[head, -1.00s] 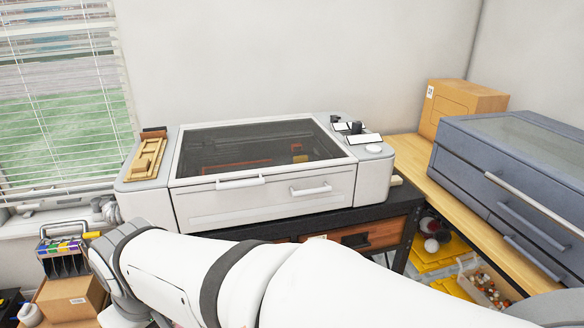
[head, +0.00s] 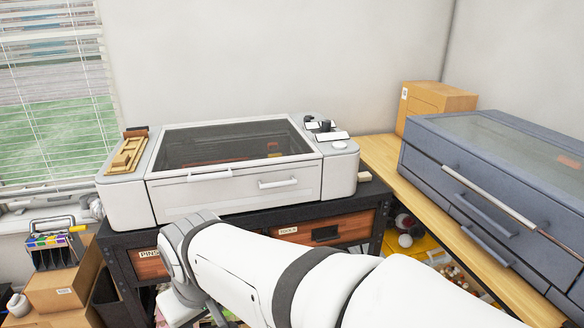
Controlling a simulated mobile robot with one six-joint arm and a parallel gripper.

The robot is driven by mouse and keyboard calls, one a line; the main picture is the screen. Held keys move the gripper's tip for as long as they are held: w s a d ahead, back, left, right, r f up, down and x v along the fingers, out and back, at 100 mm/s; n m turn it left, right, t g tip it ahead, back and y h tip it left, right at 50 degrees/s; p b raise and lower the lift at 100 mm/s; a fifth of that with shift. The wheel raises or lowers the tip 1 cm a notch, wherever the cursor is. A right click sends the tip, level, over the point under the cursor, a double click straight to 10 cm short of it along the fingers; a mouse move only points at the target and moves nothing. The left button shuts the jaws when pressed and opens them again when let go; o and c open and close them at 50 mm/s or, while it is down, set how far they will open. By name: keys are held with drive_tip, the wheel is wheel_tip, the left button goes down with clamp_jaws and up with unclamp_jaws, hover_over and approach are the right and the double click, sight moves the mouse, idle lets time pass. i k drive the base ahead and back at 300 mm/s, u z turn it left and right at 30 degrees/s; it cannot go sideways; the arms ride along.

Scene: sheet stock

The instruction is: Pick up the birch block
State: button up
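A small pale, light-wood-coloured block (head: 364,176) lies at the right end of the black workbench top (head: 300,212), just right of the white machine; it may be the birch block, but it is too small to be sure. My arm reaches in from the lower right and bends down in front of the bench. My gripper is not visible, so I cannot tell its state or whether it holds anything.
The white lidded machine (head: 235,188) fills most of the bench. A wooden tray (head: 129,152) sits on its left side, small dark and white items on its right. A blue-grey drawer cabinet (head: 480,185) and cardboard box (head: 432,104) stand on the wooden counter (head: 383,152).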

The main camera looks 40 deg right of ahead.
sight(363, 176)
drive_tip(key=z, duration=1.95)
drive_tip(key=i, duration=0.95)
drive_tip(key=u, duration=1.3)
drive_tip(key=k, duration=1.3)
drive_tip(key=z, duration=0.55)
